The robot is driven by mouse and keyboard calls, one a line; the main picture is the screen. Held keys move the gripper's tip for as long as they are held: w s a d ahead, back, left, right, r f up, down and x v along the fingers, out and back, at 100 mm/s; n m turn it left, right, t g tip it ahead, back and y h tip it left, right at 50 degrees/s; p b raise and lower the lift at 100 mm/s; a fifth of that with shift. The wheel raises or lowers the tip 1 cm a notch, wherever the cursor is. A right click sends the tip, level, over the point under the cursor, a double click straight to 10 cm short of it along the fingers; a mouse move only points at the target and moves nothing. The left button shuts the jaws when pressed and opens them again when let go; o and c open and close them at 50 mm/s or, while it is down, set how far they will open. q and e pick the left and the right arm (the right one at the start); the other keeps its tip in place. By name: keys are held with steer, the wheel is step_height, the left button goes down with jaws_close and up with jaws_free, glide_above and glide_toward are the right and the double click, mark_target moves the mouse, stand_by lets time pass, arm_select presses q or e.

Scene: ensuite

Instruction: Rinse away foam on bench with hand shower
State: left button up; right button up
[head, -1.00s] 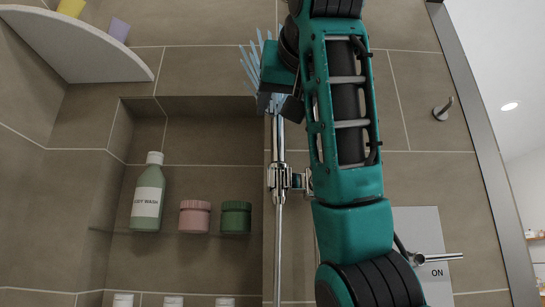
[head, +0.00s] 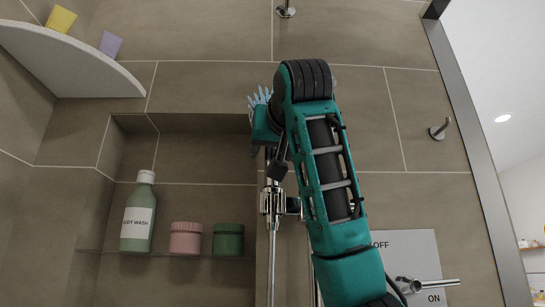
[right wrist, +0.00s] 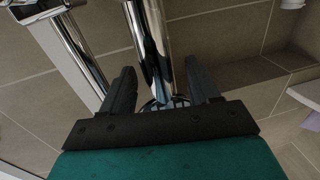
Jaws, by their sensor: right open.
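The hand shower is mostly hidden behind my right gripper (head: 268,145) in the head view. Light-blue streaks, like water jets (head: 260,98), fan out just above the gripper. In the right wrist view my right gripper (right wrist: 162,85) is open, with a finger on each side of a chrome tube (right wrist: 153,40), apparently the shower handle. I cannot tell whether the fingers touch it. The valve lever (head: 435,284) points right, by the ON mark on its white panel (head: 410,255). The bench, the foam and my left gripper are not in view.
A chrome rail (head: 272,265) with a holder (head: 272,200) stands below the gripper. A wall niche holds a body wash bottle (head: 138,215), a pink jar (head: 186,238) and a green jar (head: 228,239). A corner shelf (head: 75,65) juts out upper left. Wall hooks (head: 438,131) are right and above.

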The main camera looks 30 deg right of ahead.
steer(key=x, duration=0.2)
steer(key=shift+w+d, duration=0.1)
steer(key=shift+w, duration=0.15)
jaws_close()
stand_by(0.4)
